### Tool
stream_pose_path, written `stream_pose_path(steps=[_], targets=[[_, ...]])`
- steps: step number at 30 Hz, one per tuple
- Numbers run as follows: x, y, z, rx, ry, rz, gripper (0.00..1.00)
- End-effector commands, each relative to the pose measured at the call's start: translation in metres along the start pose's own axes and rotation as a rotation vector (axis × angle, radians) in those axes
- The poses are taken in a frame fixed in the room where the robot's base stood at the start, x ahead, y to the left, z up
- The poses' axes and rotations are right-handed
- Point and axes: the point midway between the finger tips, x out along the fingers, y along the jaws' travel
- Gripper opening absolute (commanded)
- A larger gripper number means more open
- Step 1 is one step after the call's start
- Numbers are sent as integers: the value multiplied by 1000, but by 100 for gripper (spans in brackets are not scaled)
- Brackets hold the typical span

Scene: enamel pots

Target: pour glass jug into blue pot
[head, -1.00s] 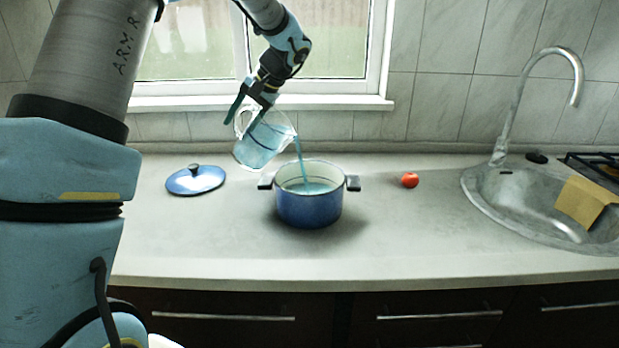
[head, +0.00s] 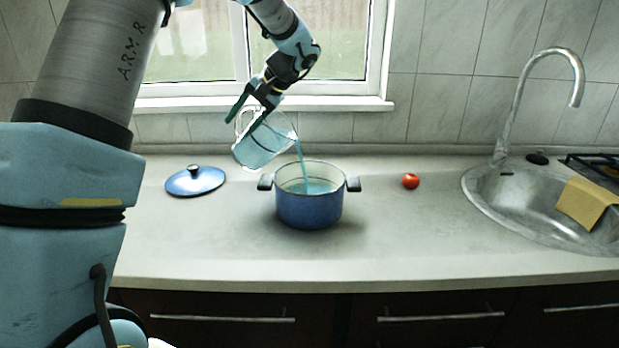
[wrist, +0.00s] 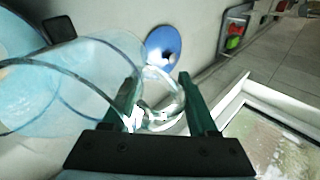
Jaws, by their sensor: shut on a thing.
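The glass jug (head: 262,148) is tilted to the right, up and to the left of the blue pot, with blue liquid inside. A thin blue stream runs from its lip down into the blue pot (head: 308,209). The pot stands uncovered on the counter, with blue liquid visible inside and black side handles. My gripper (head: 252,106) is shut on the jug's handle and holds the jug above the counter. In the wrist view my gripper (wrist: 160,95) has the clear handle between its green fingers, and the jug (wrist: 95,75) is at the left.
A blue lid (head: 195,181) with a black knob lies left of the pot. A red tomato (head: 411,181) sits right of it. A sink (head: 490,205) with a tap (head: 517,105) and a yellow cloth (head: 587,203) is at the right. The front counter is clear.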

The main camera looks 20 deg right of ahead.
Motion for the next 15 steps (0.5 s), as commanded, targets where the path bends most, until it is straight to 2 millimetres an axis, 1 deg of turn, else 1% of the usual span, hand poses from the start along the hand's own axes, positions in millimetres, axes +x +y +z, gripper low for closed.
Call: stream_pose_path(steps=[15], targets=[[-3, -1, 0, -1, 2, -32, 0]])
